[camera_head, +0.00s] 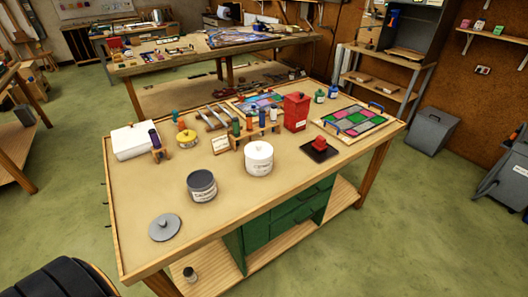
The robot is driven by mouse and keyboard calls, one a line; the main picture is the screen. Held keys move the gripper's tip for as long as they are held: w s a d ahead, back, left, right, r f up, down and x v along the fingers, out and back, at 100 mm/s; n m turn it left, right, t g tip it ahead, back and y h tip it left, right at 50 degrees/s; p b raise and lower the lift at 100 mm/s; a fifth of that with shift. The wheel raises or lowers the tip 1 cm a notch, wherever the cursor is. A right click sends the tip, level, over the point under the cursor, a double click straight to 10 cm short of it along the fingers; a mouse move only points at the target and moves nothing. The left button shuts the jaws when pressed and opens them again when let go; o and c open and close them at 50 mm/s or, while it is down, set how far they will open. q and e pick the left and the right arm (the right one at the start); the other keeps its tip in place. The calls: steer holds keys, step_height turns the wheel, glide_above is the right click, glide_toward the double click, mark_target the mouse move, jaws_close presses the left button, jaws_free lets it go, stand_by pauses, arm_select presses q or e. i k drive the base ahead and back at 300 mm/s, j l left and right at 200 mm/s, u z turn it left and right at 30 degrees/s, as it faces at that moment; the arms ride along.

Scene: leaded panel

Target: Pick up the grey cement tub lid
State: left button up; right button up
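The grey lid (165,227) lies flat on the near left part of the workbench (133,212), with a small knob on top. A dark grey tub (202,187) with a white label stands to its right and a little farther back. Clear bench surface separates the lid from the tub. Neither of my grippers shows in the head view.
A white lidded tub (258,158) stands right of the grey tub. Behind are a white box (133,141), a yellow tin (187,139), a red canister (296,112) and a leaded panel (356,122). The bench around the lid is bare; a wooden rim edges it.

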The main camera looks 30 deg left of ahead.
mark_target(165, 227)
steer(key=u, duration=1.45)
